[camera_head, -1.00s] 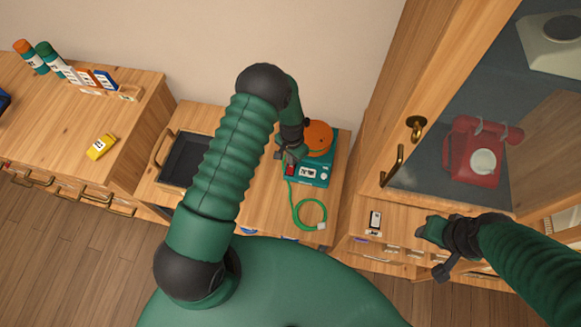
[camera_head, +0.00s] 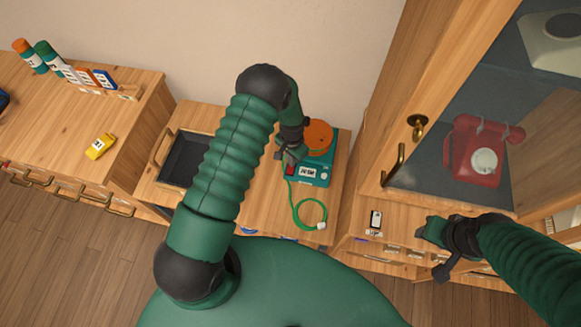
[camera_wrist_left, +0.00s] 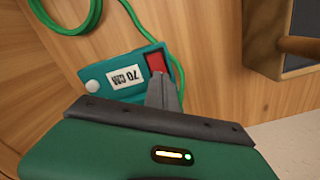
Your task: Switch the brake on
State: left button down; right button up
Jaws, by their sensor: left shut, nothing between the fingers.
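A teal box (camera_head: 318,171) with an orange round plate (camera_head: 319,136) stands on the wooden cabinet top in the head view. Its front panel has a red switch (camera_head: 290,170), a label and a white knob. In the left wrist view the red switch (camera_wrist_left: 156,62) sits at the panel's corner. My left gripper (camera_head: 291,158) is shut and empty, with its fingertips (camera_wrist_left: 161,78) right at the switch. They hide part of it, and I cannot tell whether they touch. My right gripper (camera_head: 436,250) is far to the right; its finger opening is unclear.
A green cable (camera_head: 309,213) lies coiled in front of the box. A dark tray (camera_head: 185,157) is left of my left arm. A glass-doored cabinet (camera_head: 393,165) with a red phone (camera_head: 474,152) stands right. A yellow block (camera_head: 101,146) lies on the left counter.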

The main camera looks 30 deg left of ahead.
pick_arm(q)
jog(key=shift+f+b, duration=0.4)
jog(key=shift+f, duration=0.1)
notch_tip(320, 180, up, 7)
jog(key=p, duration=0.5)
dwell(0.4)
notch_tip(320, 180, up, 10)
send_over(294, 168)
jog(key=s+d+r+n+t, duration=0.2)
jog(key=s+d+r+n, duration=0.1)
jog(key=s+r, duration=1.1)
jog(key=shift+s+r+t, duration=0.2)
jog(key=shift+r+t, duration=0.1)
jog(key=shift+r, duration=0.15)
